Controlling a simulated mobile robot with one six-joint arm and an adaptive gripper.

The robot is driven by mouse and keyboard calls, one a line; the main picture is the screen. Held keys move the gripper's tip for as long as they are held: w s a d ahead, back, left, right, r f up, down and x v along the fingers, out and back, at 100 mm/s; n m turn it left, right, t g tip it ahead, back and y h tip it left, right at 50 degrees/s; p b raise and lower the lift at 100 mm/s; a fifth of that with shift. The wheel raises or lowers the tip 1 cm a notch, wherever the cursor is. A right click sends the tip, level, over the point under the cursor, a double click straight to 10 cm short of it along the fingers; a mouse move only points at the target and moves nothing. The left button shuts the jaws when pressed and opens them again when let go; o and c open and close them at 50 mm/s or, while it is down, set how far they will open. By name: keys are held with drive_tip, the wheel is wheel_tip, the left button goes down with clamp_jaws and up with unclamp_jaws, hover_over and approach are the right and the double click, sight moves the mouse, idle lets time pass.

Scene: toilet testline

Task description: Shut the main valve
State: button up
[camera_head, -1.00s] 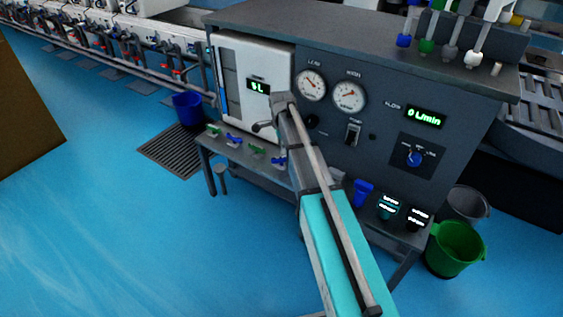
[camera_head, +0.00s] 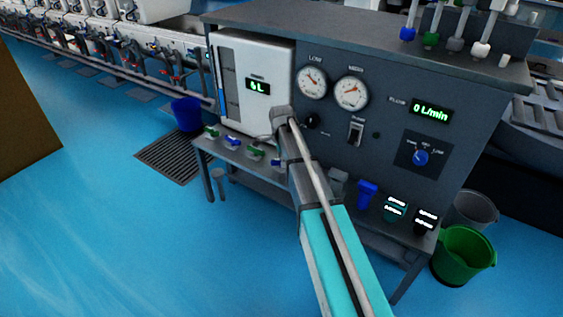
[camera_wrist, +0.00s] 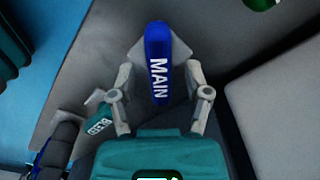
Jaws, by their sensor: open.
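In the wrist view, a blue valve handle (camera_wrist: 158,50) marked MAIN lies lengthwise between the fingers of my gripper (camera_wrist: 160,68). The fingers are open, one on each side, with visible gaps to the handle. The near end of the handle is close to the teal body of my gripper. In the head view, my arm reaches to the bench below the white tank panel, and its own links hide the fingers. Blue and green handles stand in a row there, including a blue one (camera_head: 232,141); I cannot tell there which is MAIN.
A green handle (camera_wrist: 100,120) with lettering lies left of my gripper in the wrist view, and another green one (camera_wrist: 262,3) is at the top. The white tank panel (camera_head: 270,55) and dark gauge panel (camera_head: 385,130) rise behind the bench.

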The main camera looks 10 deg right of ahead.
clamp_jaws()
idle(0.4)
drive_tip(key=shift+m, duration=0.4)
drive_tip(key=m, duration=0.8)
drive_tip(key=shift+m, duration=0.3)
idle(0.5)
